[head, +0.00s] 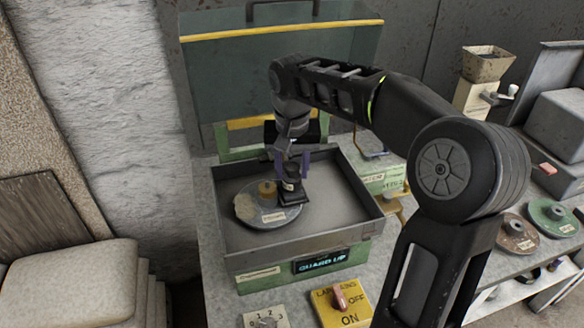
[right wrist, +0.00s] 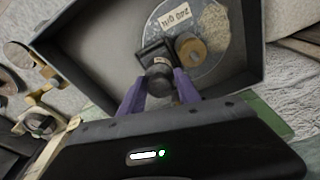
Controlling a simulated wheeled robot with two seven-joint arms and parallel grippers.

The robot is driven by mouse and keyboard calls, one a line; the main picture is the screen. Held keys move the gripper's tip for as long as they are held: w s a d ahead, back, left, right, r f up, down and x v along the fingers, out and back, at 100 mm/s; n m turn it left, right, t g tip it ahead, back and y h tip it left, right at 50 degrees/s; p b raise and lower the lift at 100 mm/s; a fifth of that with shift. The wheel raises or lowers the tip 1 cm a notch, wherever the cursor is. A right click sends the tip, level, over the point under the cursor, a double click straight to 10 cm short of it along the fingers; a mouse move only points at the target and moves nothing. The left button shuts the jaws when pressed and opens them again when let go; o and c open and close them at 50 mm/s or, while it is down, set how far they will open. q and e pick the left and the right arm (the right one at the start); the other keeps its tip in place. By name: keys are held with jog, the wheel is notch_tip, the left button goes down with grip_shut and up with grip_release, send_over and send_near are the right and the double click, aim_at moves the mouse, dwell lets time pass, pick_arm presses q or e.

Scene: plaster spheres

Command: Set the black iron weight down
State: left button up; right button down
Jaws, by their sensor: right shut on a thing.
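The black iron weight (head: 292,197) is between the purple fingers of my right gripper (head: 291,168), which is shut on it. In the right wrist view the weight (right wrist: 158,76) shows its rounded knob and square base, with my right gripper (right wrist: 160,92) around the knob. The weight is at the edge of a grey round plate (head: 246,208) in a metal tray (head: 345,217), beside a brass-coloured weight (head: 267,188). I cannot tell whether its base touches the plate. My left gripper is not in view.
A raised clear guard (head: 230,80) with a yellow edge stands behind the tray. A display (head: 322,262) reads "GUARD UP". A yellow switch box (head: 341,303) and a dial (head: 266,318) are in front. Red (head: 514,235) and green discs (head: 553,216) lie at right. The tray's right side is clear.

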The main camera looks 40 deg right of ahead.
jog(key=shift+f+b, duration=0.55)
jog(key=shift+f, duration=0.1)
jog(key=c, duration=0.8)
grip_release()
jog(key=shift+o, duration=0.2)
jog(key=shift+a+f, duration=0.1)
jog(key=shift+w+r+p, duration=0.1)
jog(key=shift+r+p, duration=0.6)
jog(key=shift+r, duration=0.1)
jog(key=shift+a+r+p, duration=0.15)
jog(key=shift+r+p, duration=0.25)
jog(key=shift+r, duration=0.25)
jog(key=shift+d+r+p, duration=0.2)
jog(key=shift+r+p, duration=0.35)
jog(key=shift+r, duration=0.1)
